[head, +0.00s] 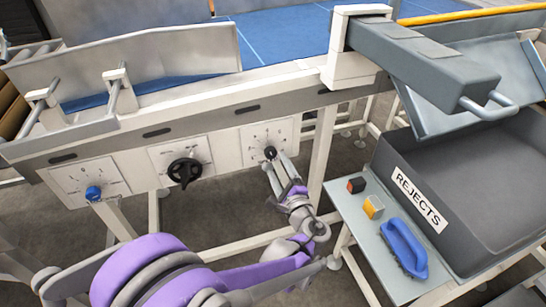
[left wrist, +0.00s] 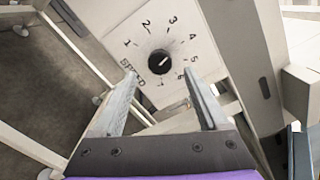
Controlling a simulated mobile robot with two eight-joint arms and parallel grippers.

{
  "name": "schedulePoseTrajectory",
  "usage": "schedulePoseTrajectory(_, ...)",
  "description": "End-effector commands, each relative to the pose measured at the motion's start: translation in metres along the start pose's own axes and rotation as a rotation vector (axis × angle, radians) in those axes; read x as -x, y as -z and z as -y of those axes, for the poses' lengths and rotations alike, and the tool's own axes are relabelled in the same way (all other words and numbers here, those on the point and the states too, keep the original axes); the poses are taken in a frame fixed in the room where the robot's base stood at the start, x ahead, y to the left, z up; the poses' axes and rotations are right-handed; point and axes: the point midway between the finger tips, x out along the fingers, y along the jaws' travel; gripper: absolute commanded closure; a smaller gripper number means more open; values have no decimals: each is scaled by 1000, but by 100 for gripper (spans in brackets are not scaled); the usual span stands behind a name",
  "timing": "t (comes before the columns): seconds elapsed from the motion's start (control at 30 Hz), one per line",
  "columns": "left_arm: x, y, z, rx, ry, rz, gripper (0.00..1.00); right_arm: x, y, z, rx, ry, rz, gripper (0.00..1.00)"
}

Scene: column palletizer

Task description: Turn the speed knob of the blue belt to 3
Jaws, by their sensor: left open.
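The speed knob (head: 270,153) is a small black round knob on the rightmost white panel (head: 257,136) of the conveyor frame. The left wrist view shows the same knob (left wrist: 160,62) inside a dial of numbers with the word SPEED (left wrist: 132,75). Its white mark points up and right, roughly between 3 and 4. My left gripper (head: 271,165) is open in front of the knob. In the left wrist view its fingers (left wrist: 159,75) are spread, one on each side below the knob, with nothing held. Contact with the knob cannot be told. My right gripper is not in view.
Other panels carry a large black knob (head: 184,172) and a blue knob (head: 94,193). A blue belt strip (head: 150,90) shows at upper left. At right, a side table (head: 372,238) holds a blue brush-like object (head: 403,247) and small blocks, beside the grey REJECTS bin (head: 460,215).

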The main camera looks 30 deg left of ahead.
Motion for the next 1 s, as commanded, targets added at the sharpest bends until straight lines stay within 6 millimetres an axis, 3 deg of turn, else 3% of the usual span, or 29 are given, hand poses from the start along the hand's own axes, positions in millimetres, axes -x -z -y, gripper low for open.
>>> schedulePoseTrajectory(0.1, 23, 0, 1, 1, 1, -4, 24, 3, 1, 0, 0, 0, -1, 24)
schedulePoseTrajectory(0.3, 42, 0, 0, 1, 1, -1, 24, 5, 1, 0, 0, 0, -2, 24)
schedulePoseTrajectory(0.73, 44, -4, -4, 14, -24, -4, 24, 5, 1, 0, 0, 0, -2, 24)
schedulePoseTrajectory(0.87, 45, -21, -27, 99, -158, -27, 24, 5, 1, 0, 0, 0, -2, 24)
schedulePoseTrajectory(1.0, 65, -50, -74, 297, -435, -65, 24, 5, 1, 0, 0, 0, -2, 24)
